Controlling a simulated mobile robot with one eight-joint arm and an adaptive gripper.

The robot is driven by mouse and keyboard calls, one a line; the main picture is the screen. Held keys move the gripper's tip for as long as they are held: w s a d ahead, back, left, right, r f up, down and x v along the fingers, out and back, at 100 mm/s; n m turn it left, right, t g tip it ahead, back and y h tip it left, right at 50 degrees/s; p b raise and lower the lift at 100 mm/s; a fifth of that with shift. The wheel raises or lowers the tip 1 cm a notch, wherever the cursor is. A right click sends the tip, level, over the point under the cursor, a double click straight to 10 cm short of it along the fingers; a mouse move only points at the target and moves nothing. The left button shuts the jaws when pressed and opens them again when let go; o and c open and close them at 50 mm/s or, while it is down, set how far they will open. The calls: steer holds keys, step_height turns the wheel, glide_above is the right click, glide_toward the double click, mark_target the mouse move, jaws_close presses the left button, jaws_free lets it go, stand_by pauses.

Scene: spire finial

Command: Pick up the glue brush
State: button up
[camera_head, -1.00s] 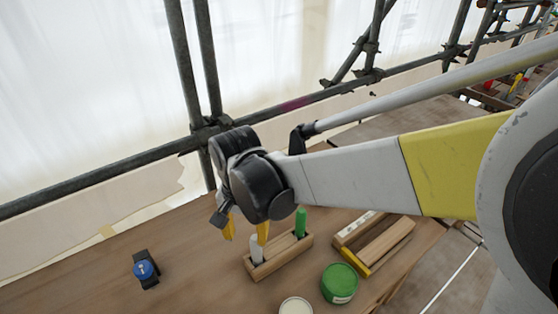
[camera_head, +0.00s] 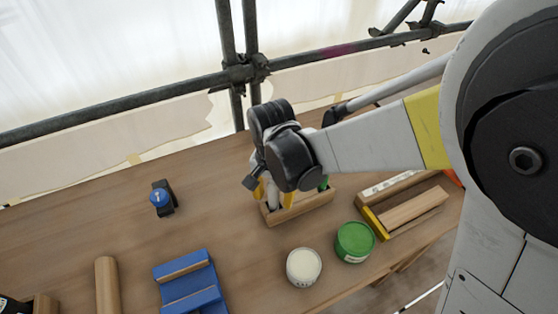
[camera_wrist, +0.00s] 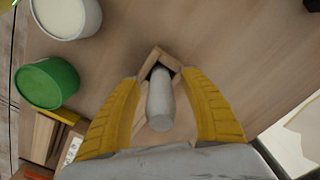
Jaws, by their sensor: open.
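A wooden holder (camera_head: 305,208) on the bench has a pale grey-white handle (camera_head: 272,193) upright at its left end and a green handle (camera_head: 323,185) at its right end. The brush ends are hidden, so I cannot tell by sight which is the glue brush. My gripper (camera_head: 273,197) is open and low over the holder's left end. In the wrist view, my yellow fingers (camera_wrist: 162,92) stand on either side of the pale handle (camera_wrist: 160,100), with gaps showing. The holder's end (camera_wrist: 161,58) shows just beyond it.
A white-topped tin (camera_head: 304,266) and a green tin (camera_head: 354,241) stand in front of the holder. A wooden tray (camera_head: 405,208) lies to the right. A small blue-topped item (camera_head: 161,197), a blue block (camera_head: 190,283) and a wooden cylinder (camera_head: 107,285) are left. Scaffold tubes (camera_head: 150,95) run behind.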

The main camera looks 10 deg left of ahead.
step_height(320, 180, down, 2)
steer(key=shift+f, duration=0.1)
jaws_close()
step_height(320, 180, up, 10)
steer(key=p, duration=0.4)
